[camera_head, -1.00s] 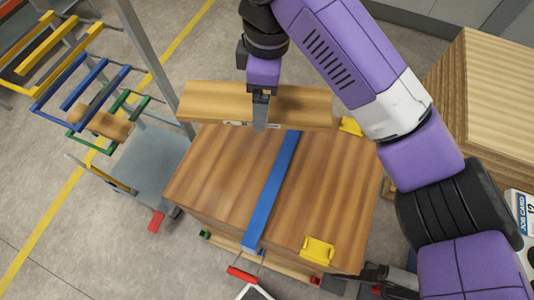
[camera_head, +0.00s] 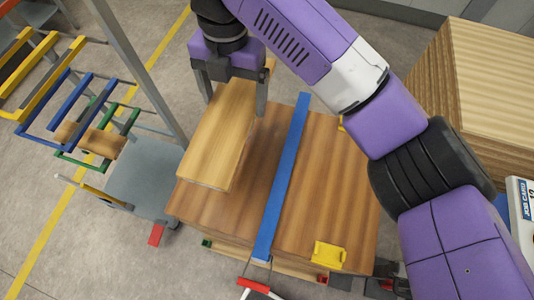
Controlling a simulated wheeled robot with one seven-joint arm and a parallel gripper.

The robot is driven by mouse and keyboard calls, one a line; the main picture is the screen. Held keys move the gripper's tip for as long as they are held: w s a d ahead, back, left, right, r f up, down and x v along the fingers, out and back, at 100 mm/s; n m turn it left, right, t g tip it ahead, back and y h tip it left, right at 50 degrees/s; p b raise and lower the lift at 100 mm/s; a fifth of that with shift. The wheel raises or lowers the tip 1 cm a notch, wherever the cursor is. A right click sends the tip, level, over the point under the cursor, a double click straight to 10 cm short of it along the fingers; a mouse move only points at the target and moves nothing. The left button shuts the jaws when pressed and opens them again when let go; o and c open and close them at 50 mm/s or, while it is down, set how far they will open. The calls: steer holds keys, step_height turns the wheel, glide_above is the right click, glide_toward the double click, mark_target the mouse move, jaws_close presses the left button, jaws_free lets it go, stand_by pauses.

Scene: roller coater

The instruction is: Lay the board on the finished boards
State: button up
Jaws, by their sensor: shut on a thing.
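A light-brown wooden board (camera_head: 222,135) is held in my gripper (camera_head: 232,95), whose two dark fingers are on either side of its far end. The board is over the left half of a brown board stack (camera_head: 335,190), its length running roughly along a blue strip (camera_head: 284,170). I cannot tell whether its near end touches the stack top. The far left of the stack top is hidden beneath the board. A second, paler wooden stack (camera_head: 495,70) stands at the right; no label shows which stack is the finished one.
Yellow blocks sit on the brown stack's right half, one at its near edge (camera_head: 329,255). A grey post (camera_head: 140,70) rises left of the board beside a grey platform (camera_head: 150,180). A rack with coloured bars (camera_head: 75,105) stands at the left. My arm covers the right.

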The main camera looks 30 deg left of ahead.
mark_target(240, 117)
step_height(240, 117, down, 20)
steer(key=shift+r+p, duration=0.1)
steer(key=shift+p, duration=0.5)
steer(key=o, duration=1.8)
steer(key=shift+f, duration=0.2)
steer(key=r, duration=0.4)
steer(key=r+b, duration=0.1)
steer(key=r, duration=0.3)
steer(key=w+r, duration=0.1)
steer(key=r, duration=0.3)
steer(key=shift+a+r+b, duration=0.1)
steer(key=shift+r+b, duration=0.05)
steer(key=shift+b, duration=0.2)
